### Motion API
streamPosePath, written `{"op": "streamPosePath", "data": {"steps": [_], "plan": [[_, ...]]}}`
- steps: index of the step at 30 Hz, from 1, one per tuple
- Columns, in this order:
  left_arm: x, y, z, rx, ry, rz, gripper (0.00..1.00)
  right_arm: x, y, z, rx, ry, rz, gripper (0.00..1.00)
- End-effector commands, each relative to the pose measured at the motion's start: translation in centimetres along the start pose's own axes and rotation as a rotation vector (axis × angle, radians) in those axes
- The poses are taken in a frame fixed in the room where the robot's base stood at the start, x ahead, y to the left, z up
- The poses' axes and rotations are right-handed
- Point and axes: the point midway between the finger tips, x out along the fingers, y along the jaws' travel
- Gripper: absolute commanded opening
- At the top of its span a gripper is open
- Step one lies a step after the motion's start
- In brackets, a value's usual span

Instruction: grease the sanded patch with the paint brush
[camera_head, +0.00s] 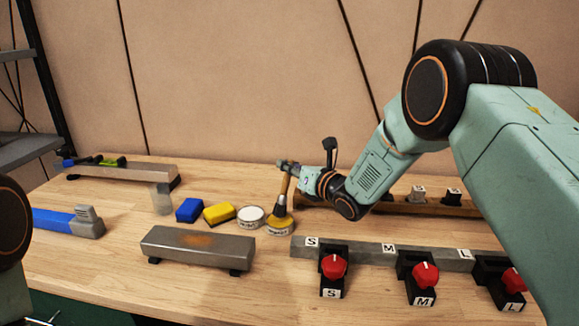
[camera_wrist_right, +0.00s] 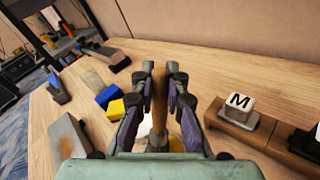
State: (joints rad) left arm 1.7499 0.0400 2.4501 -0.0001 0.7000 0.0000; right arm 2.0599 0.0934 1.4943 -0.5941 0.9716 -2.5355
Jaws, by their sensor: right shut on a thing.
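My right gripper (camera_head: 287,168) is shut on the wooden handle of the paint brush (camera_head: 284,187). The brush hangs upright, with its head at the yellow-topped tin (camera_head: 280,229); I cannot tell how deep the bristles reach. In the right wrist view the handle (camera_wrist_right: 160,95) stands between the two fingers (camera_wrist_right: 160,75), which hide much of the tin. A grey metal bar (camera_head: 160,248) lies front left of the tin, with an orange-brown patch (camera_head: 198,239) on its top. The bar also shows in the wrist view (camera_wrist_right: 66,135). My left gripper is out of view.
A white-topped tin (camera_head: 250,216), a yellow block (camera_head: 219,213) and a blue block (camera_head: 189,210) stand left of the brush. A blue and grey tool (camera_head: 80,221) lies farther left. A rail (camera_head: 365,250) with red-knobbed clamps stands at front right.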

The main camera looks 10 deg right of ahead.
Motion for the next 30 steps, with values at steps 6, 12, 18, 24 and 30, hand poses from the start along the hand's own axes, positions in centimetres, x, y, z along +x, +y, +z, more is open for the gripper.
{"op": "streamPosePath", "data": {"steps": [6, 12, 18, 24, 30], "plan": [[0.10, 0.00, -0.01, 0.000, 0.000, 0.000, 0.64, 0.01, -0.03, -0.08, 0.000, 0.000, 0.000, 0.00], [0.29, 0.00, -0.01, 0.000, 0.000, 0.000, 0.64, 0.03, -0.11, -0.29, 0.000, 0.000, 0.000, 0.00], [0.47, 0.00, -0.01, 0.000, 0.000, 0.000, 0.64, 0.05, -0.17, -0.48, 0.000, 0.000, 0.000, 0.00], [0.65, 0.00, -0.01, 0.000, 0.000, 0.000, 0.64, 0.07, -0.24, -0.67, 0.000, 0.000, 0.000, 0.00], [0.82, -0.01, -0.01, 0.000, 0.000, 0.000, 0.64, 0.09, -0.31, -0.87, 0.000, 0.000, 0.000, 0.00]]}}
